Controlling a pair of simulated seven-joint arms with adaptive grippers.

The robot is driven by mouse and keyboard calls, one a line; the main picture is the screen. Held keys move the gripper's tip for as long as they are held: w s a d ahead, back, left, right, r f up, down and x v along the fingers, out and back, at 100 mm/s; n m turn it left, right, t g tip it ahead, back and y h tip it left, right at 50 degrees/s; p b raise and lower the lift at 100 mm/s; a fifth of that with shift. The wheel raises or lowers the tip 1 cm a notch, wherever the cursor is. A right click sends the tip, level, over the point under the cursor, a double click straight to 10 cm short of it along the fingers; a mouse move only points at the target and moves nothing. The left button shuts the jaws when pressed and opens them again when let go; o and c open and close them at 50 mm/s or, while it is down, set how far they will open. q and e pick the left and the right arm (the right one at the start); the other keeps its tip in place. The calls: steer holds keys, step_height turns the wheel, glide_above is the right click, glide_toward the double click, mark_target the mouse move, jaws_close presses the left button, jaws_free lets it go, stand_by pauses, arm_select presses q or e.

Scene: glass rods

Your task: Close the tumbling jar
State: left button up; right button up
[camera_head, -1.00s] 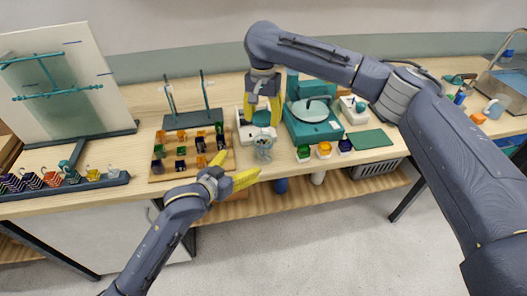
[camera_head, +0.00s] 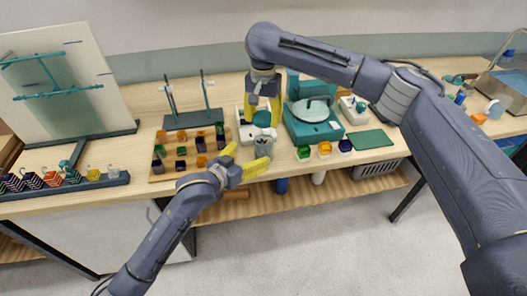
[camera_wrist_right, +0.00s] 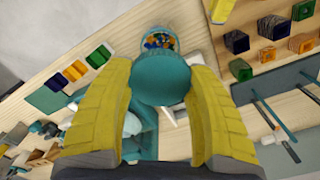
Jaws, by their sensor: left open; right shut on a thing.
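The clear jar (camera_head: 263,147) stands near the table's front edge. In the right wrist view the jar (camera_wrist_right: 158,38) shows colourful pieces inside. My right gripper (camera_head: 262,108) is shut on the round teal lid (camera_head: 262,119), above the jar. In the right wrist view the lid (camera_wrist_right: 160,80) sits between both yellow fingers and hides part of the jar. The lid looks apart from the jar's mouth. My left gripper (camera_head: 250,155) is open at the jar's left front, its fingertips close to the jar; contact cannot be told. A left fingertip (camera_wrist_right: 221,9) shows in the right wrist view.
A wooden board with several coloured cubes (camera_head: 160,176) lies left of the jar. A teal machine (camera_head: 314,125) stands to the right. A rod stand (camera_head: 192,120) is behind the board.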

arm_select(q)
steer(key=x, duration=0.9)
steer(key=c, duration=1.7)
arm_select(e)
glide_above(263, 136)
steer(key=s, duration=0.3)
steer(key=shift+f, duration=2.6)
steer(key=shift+f, duration=0.1)
steer(key=shift+f, duration=0.75)
steer(key=shift+f, duration=0.55)
